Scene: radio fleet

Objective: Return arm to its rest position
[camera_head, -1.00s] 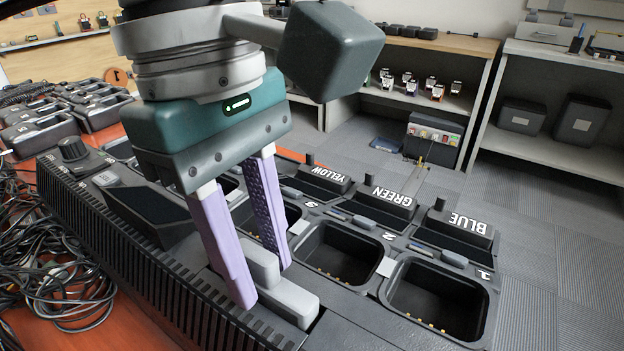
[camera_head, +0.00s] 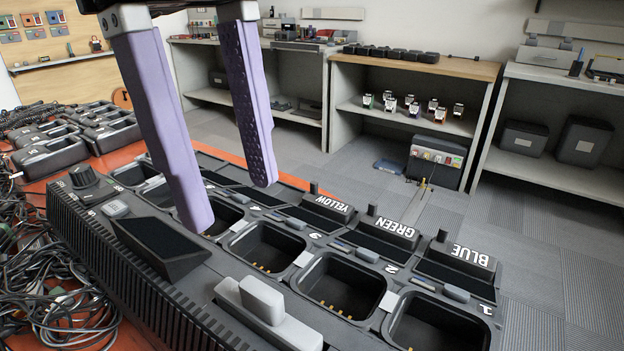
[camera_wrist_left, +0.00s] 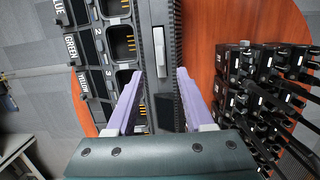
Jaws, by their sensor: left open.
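My left gripper (camera_head: 230,200) hangs above the charging dock (camera_head: 130,250) at the upper left of the head view. Its two lilac fingers are apart with nothing between them. It also shows open in the left wrist view (camera_wrist_left: 155,100), with the dock below it. A light grey lever or handle (camera_head: 265,310) stands on the dock's front part, apart from the fingers. It shows in the wrist view (camera_wrist_left: 159,52) too. The dock's visible bays are empty, beside labels YELLOW, GREEN and BLUE (camera_head: 470,256). My right gripper is not in view.
Tangled black cables (camera_head: 60,290) lie on the orange table at the left. Several black charger units (camera_head: 60,150) stand behind them. Shelves (camera_head: 415,75) line the back, with small devices on them. Open carpet lies between dock and shelves.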

